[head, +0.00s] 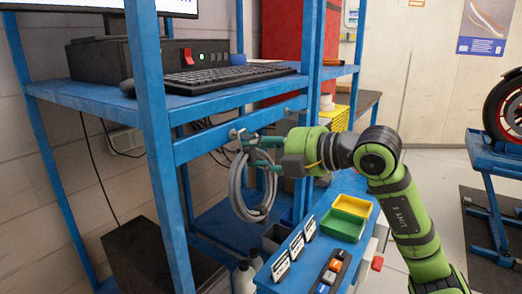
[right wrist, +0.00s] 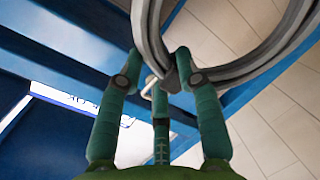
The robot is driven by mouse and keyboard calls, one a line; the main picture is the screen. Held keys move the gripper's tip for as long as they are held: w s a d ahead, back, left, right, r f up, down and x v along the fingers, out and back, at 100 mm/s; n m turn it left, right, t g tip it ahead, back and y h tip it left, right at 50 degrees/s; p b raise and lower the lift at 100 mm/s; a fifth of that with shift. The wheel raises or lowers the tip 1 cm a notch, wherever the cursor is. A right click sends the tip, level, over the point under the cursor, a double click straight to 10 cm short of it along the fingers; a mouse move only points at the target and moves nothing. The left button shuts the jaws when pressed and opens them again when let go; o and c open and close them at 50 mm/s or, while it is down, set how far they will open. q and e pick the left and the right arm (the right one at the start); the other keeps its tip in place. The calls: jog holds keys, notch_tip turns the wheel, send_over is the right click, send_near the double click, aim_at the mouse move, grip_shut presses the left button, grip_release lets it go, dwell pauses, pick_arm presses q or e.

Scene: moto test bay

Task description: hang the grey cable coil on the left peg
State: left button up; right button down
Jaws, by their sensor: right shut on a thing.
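The grey cable coil (head: 236,190) hangs down in a loop just below the blue crossbar in the head view. Its strands also show at the top of the right wrist view (right wrist: 225,75). My right gripper (head: 251,152) is shut on the coil near its top; its green fingers show in the right wrist view (right wrist: 161,72). The left peg (head: 237,132) sticks out of the crossbar right at the coil's top. I cannot tell whether the coil rests on it. My left gripper is not in view.
Another peg (head: 288,112) is on the blue crossbar (head: 215,141) to the right. Above is a shelf with a keyboard (head: 225,78). Below, a blue bench carries a green bin (head: 342,225), a yellow bin (head: 354,205) and small upright cards (head: 297,244).

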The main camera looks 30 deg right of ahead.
jog(key=shift+r, duration=0.15)
jog(key=c, duration=0.8)
grip_release()
jog(key=shift+o, duration=0.2)
jog(key=shift+d+r, duration=0.1)
jog(key=shift+d, duration=0.15)
jog(key=v, duration=1.1)
jog(key=shift+s+f, duration=0.3)
jog(key=shift+s, duration=0.2)
